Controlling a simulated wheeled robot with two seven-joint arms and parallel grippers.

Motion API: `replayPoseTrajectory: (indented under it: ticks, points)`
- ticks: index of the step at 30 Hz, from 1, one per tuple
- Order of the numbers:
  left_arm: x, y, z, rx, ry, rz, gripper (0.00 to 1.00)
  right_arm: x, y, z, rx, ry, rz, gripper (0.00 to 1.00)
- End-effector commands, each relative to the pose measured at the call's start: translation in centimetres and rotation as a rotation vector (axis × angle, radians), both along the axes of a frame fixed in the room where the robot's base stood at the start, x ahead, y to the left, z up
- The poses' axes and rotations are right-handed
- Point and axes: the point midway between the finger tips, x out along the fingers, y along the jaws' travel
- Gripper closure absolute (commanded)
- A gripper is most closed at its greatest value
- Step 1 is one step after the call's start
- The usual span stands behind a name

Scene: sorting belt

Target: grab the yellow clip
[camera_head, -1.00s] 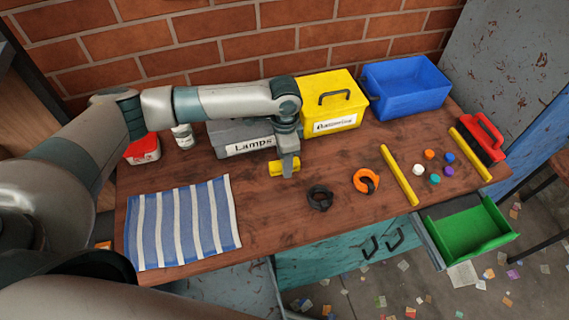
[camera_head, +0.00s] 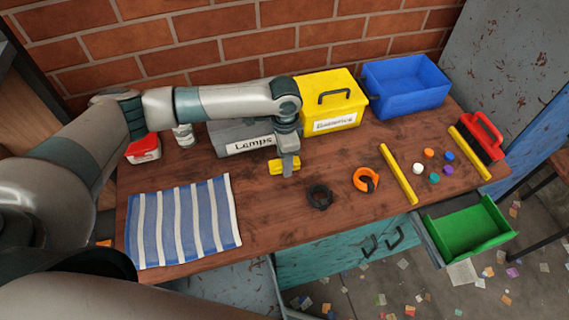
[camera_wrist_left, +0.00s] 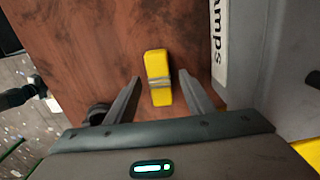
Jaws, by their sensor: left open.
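The yellow clip (camera_head: 276,167) lies on the wooden table in front of the grey "Lamps" box. In the left wrist view the yellow clip (camera_wrist_left: 158,72) shows a grey band around its middle. My left gripper (camera_head: 287,172) points down at the clip and hides part of it in the head view. In the left wrist view my open left gripper (camera_wrist_left: 153,88) has one finger on each side of the clip's near end, with gaps between. My right gripper is not in view.
The grey "Lamps" box (camera_head: 233,143) stands close behind the clip. A black ring clamp (camera_head: 320,197) and an orange one (camera_head: 364,180) lie to the right. A yellow box (camera_head: 325,88) and blue bin (camera_head: 405,88) stand behind. A striped cloth (camera_head: 183,222) lies left.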

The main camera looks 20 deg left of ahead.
Motion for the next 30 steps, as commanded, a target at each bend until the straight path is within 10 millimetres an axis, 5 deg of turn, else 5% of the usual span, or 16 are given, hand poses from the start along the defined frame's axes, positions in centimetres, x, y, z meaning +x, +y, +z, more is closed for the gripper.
replayPoseTrajectory:
  ticks: [19,24,30]
  points:
    - [-0.04,-0.01,-0.28,-0.001,0.001,0.0,0.52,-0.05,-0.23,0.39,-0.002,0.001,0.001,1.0]
    - [-0.04,-0.01,-0.27,-0.001,0.001,0.0,0.92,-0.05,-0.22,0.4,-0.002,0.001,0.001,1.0]
    - [-0.03,-0.02,-0.26,-0.001,0.001,0.0,0.95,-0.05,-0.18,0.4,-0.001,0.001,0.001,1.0]
